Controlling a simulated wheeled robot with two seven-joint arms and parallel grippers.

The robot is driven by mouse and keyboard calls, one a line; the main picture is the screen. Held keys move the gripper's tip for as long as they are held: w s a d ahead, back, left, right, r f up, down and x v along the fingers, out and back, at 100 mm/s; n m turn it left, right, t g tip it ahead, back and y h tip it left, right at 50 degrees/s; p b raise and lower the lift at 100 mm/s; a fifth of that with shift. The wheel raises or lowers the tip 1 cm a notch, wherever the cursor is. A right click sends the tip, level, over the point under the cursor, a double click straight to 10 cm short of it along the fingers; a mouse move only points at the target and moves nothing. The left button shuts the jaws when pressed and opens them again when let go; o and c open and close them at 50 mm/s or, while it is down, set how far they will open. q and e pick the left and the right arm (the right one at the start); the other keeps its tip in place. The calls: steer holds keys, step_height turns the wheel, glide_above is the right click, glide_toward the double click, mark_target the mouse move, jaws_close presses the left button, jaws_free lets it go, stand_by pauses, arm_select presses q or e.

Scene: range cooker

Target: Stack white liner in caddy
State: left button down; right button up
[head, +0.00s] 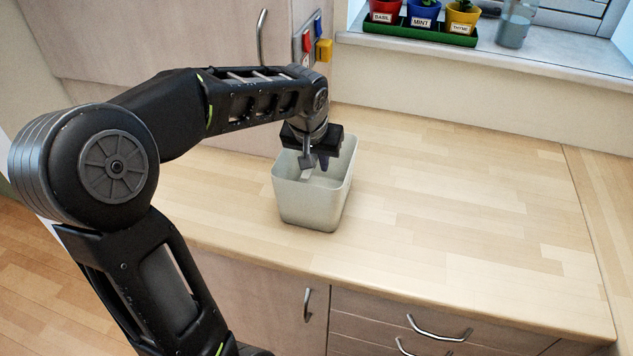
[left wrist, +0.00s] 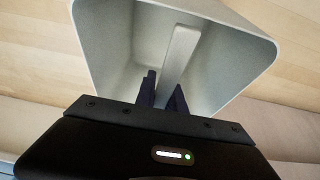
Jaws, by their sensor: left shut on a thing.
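A pale grey-white open-topped bin (head: 310,205) stands upright on the wooden worktop. It also fills the upper part of the left wrist view (left wrist: 112,50). My left gripper (head: 315,165) points down into its mouth. In the left wrist view the dark fingers (left wrist: 163,93) are shut on a light upright bar (left wrist: 181,50) inside the bin. I cannot tell whether this bar belongs to the white liner, or whether the bin is the liner, the caddy or both nested. The bin's floor is partly hidden by the gripper. My right gripper is not in view.
The worktop (head: 450,200) is clear to the right of the bin. A green tray (head: 420,28) with several herb pots and a glass bottle (head: 515,25) stand on the windowsill. Red, yellow and blue items (head: 323,50) hang behind my arm. Cupboard handles line the front.

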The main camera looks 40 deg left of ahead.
arm_select(q)
steer(key=shift+r, duration=0.1)
step_height(320, 180, up, 4)
steer(key=shift+f, duration=0.25)
steer(key=s+d+b, duration=0.2)
steer(key=s+d, duration=0.1)
steer(key=s, duration=0.5)
steer(key=s+d+b, duration=0.3)
steer(key=s, duration=0.6)
steer(key=shift+r, duration=0.15)
